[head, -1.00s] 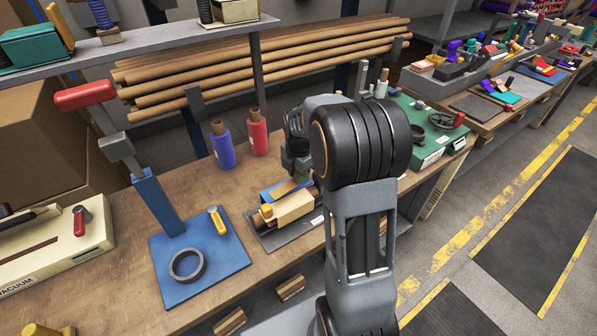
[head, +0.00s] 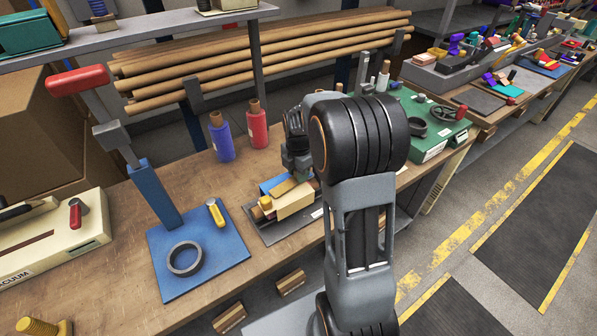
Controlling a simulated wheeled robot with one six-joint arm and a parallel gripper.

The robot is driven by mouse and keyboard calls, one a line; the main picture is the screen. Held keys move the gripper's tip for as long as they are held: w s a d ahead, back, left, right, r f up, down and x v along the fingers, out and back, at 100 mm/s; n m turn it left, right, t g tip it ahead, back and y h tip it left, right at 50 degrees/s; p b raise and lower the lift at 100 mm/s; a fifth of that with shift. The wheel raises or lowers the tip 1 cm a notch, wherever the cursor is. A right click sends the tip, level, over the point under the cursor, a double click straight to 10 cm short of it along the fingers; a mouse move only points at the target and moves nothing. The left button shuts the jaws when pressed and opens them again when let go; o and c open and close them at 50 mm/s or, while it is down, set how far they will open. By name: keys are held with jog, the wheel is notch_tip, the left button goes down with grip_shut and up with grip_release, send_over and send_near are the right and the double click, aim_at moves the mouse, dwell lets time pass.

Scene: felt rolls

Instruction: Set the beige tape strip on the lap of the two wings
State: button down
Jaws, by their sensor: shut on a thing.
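The wrapped bundle lies on a dark grey mat (head: 262,233) on the workbench. Its front beige wing (head: 294,203) and a blue part (head: 272,184) behind it show, with a small yellow end (head: 265,203) at the left. A narrow tan piece (head: 284,187), which looks like the beige tape strip, is over the middle of the bundle, just below my gripper (head: 299,174). My gripper points down over the bundle's right part, shut on that strip. The jaw tips are small and dark, and my arm hides the bundle's right end. I cannot tell whether the strip touches the wings.
A blue plate (head: 205,275) with a black ring (head: 185,258) and a yellow-handled tool (head: 216,213) is at the left. A green case (head: 432,128) is at the right. Bare bench lies between plate and mat.

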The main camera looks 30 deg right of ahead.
jog(key=shift+f+b, duration=0.3)
jog(key=shift+f, duration=0.15)
jog(key=c, duration=0.7)
grip_release()
jog(key=shift+c, duration=0.2)
jog(key=shift+r, duration=0.15)
notch_tip(320, 180, up, 14)
jog(key=shift+f, duration=0.2)
